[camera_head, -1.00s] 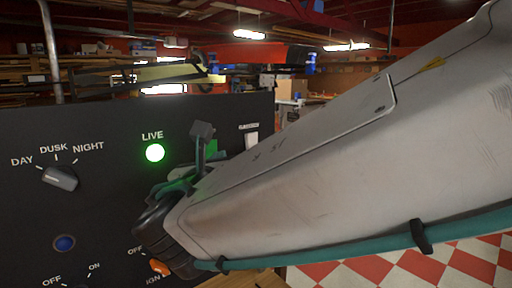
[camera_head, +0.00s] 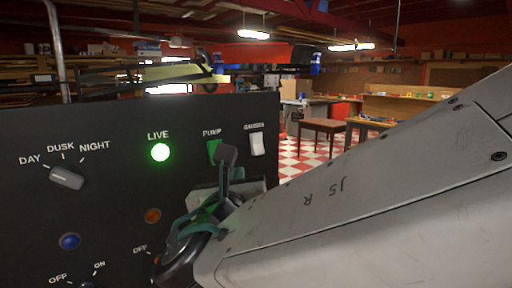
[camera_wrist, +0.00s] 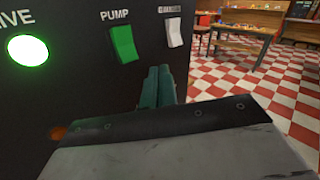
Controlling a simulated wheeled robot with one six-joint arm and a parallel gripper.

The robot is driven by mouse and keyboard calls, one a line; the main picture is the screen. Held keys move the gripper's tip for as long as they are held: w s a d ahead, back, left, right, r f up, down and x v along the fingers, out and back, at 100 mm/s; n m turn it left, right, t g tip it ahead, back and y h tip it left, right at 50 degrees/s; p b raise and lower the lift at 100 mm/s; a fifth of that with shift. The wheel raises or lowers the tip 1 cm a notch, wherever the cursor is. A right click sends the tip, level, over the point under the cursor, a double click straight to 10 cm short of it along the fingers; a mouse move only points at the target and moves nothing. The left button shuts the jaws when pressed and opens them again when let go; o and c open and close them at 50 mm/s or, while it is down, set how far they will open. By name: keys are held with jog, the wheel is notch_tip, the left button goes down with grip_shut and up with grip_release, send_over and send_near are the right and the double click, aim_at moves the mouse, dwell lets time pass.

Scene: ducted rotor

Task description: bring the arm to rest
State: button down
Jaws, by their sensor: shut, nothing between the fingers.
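My gripper (camera_wrist: 159,72) shows in the wrist view as two teal fingers side by side, shut and empty. They point towards the black control panel (camera_head: 110,120), below the green PUMP switch (camera_wrist: 123,43) and the white GAUGES switch (camera_wrist: 174,32). I cannot tell the gap to the panel, but nothing is seen held. In the head view my grey arm crosses from the right edge to the lower middle, and its end hides part of the panel's lower right. The fingertips are not clear there.
The panel has a lit green LIVE lamp (camera_head: 160,152), a DAY/DUSK/NIGHT knob (camera_head: 66,176), a blue button (camera_head: 69,241) and an orange round part (camera_head: 153,215). A brown table (camera_head: 322,125) stands on the red-and-white checked floor behind, with open floor right of the panel.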

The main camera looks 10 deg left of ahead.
jog(key=s+d+f+m+g+h, duration=0.1)
jog(key=d+f+m+g+h, duration=0.35)
jog(key=d+m, duration=0.65)
jog(key=s+d+f+m+g+h, duration=0.2)
jog(key=d+f+m+g+h, duration=0.3)
jog(key=d+m, duration=0.6)
jog(key=s+d+f+m+g+y, duration=0.1)
jog(key=s+d+m+g+y, duration=0.2)
jog(key=s+d+m, duration=0.4)
jog(key=s+d+f+m+g+y, duration=0.2)
jog(key=s+d+m+g+y, duration=0.1)
jog(key=s+d+m, duration=0.4)
jog(key=d+m+g, duration=0.1)
jog(key=d+m, duration=0.2)
jog(key=shift+d+f+m+y, duration=0.3)
jog(key=shift+d+m+y, duration=0.05)
jog(key=shift+m, duration=0.05)
jog(key=shift+a, duration=0.1)
